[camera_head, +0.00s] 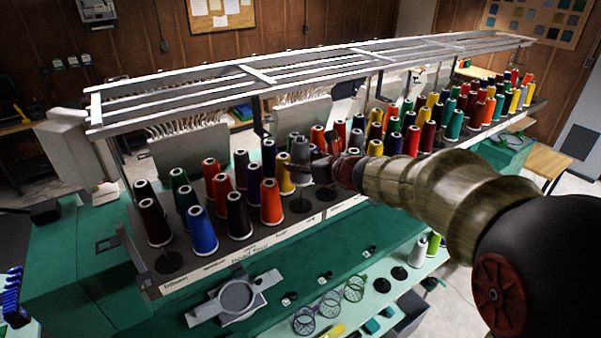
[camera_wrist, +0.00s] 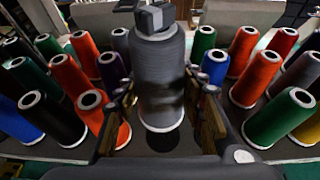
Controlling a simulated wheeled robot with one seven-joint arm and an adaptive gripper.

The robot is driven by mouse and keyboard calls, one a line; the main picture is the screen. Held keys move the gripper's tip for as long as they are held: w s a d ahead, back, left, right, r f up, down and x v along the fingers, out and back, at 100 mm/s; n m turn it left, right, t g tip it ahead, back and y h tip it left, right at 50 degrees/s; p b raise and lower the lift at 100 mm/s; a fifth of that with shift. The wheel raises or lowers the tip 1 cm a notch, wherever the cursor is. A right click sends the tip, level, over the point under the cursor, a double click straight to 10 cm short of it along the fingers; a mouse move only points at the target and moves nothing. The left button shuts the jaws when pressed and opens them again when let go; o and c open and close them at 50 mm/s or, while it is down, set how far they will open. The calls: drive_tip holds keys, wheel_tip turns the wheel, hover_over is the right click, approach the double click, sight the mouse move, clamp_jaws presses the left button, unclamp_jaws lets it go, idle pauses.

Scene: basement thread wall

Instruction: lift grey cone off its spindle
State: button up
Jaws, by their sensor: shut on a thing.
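The grey cone (camera_wrist: 160,75) stands upright between the fingers of my gripper (camera_wrist: 163,103) in the wrist view. The gripper is shut on it from both sides, low on its body. Its pale base rim shows above a dark round disc (camera_wrist: 163,142). In the head view the grey cone (camera_head: 301,152) is at the front of the rack, left of my gripper (camera_head: 318,168), with its base above a bare black disc (camera_head: 300,206). The spindle inside the cone is hidden. A grey block (camera_wrist: 152,17) shows at the cone's top.
Coloured cones crowd both sides, including a blue one (camera_head: 202,230), a black one (camera_head: 238,216) and a red one (camera_head: 271,202). A white overhead rail frame (camera_head: 260,75) runs above the rack. The green front ledge (camera_head: 200,270) holds a round clamp (camera_head: 237,296).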

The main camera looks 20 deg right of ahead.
sight(306, 150)
drive_tip(key=shift+r, duration=0.25)
wheel_tip(306, 150, up, 4)
drive_tip(key=p, duration=0.3)
drive_tip(key=shift+f, duration=0.1)
